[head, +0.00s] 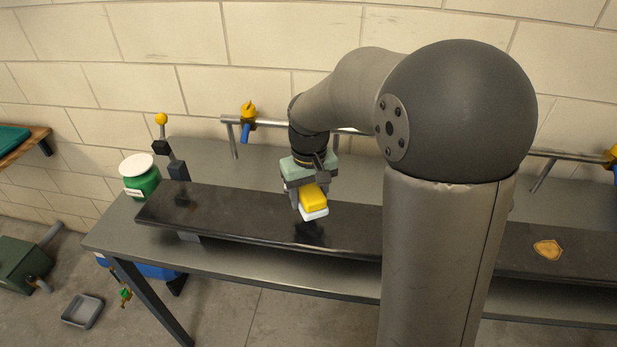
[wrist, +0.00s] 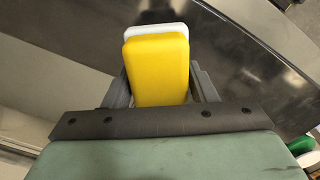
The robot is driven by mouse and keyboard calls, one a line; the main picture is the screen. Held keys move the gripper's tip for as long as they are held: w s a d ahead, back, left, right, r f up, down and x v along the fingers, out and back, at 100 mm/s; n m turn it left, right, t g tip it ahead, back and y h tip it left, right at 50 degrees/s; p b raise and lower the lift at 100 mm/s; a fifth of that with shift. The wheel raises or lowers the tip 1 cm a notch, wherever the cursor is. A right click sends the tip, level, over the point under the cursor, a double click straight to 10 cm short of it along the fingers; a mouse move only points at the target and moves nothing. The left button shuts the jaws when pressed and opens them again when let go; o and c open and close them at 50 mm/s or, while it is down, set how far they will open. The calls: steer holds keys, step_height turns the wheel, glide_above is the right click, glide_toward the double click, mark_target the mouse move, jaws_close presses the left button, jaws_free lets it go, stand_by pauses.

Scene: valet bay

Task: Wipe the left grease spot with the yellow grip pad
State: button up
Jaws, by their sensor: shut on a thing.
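My gripper (head: 311,203) is shut on the yellow grip pad (head: 313,197), which has a white layer on its far side. In the wrist view the yellow pad (wrist: 158,70) sits between the two fingers, with the white layer (wrist: 154,29) showing past its end. The pad is tilted and appears to be just above the long dark panel (head: 245,222). A darker patch (head: 312,233) lies on the panel under the pad; I cannot tell whether it is grease, shadow or reflection. No other left spot is clear.
A tan irregular patch (head: 548,249) lies on the panel at right. A green jar with a white lid (head: 139,176) and a post with a yellow knob (head: 161,119) stand at left. A rail with a yellow-and-blue fitting (head: 248,116) runs behind. The panel left of my gripper is mostly clear.

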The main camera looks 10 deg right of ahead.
mark_target(309, 187)
steer(key=shift+r+p, duration=0.9)
steer(key=shift+r, duration=0.65)
